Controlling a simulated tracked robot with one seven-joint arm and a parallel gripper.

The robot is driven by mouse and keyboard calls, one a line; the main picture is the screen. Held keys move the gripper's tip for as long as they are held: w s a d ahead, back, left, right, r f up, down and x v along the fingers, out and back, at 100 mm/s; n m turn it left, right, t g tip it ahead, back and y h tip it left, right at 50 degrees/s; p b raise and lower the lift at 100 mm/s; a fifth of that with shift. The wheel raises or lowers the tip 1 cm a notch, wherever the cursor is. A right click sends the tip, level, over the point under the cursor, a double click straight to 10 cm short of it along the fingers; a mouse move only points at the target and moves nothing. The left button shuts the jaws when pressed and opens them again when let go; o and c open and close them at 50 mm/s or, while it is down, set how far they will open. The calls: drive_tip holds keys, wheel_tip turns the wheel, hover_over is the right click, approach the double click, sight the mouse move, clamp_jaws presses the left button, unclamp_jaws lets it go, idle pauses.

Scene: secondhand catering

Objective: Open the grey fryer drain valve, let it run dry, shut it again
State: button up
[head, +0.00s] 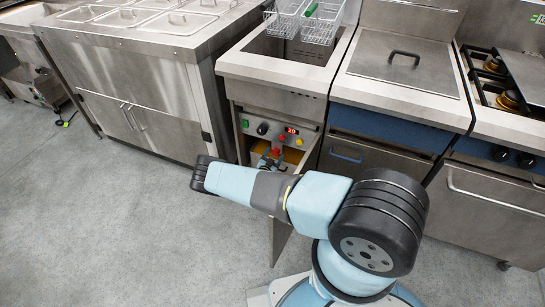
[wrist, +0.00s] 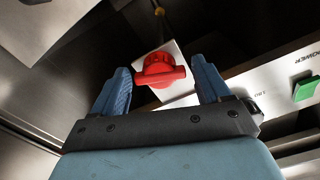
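The drain valve (wrist: 160,70) shows in the wrist view as a red round knob with a crossbar, on a pale plate; no grey handle shows. Its bar lies nearly level in the picture. My gripper (wrist: 160,64) is open, with one blue finger on each side of the knob. Gaps show between the knob and both fingers; I cannot tell whether the bar's right end touches. In the head view, the fryer (head: 283,72) has an open tank top, and my gripper (head: 268,163) is at the open cabinet below its panel. Small red and yellow parts show there.
The fryer's panel has a red display (head: 291,130), a black knob (head: 262,129) and a green power switch (wrist: 306,88), close right in the wrist view. The open cabinet door (head: 282,236) stands out below my arm. Wire baskets (head: 321,26) sit up top. The floor left is clear.

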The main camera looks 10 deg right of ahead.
drive_tip(key=c, duration=0.8)
drive_tip(key=shift+c, duration=0.2)
drive_tip(key=shift+a+n, duration=0.1)
drive_tip(key=shift+n, duration=2)
drive_tip(key=o, duration=1.1)
drive_tip(key=shift+c, duration=0.2)
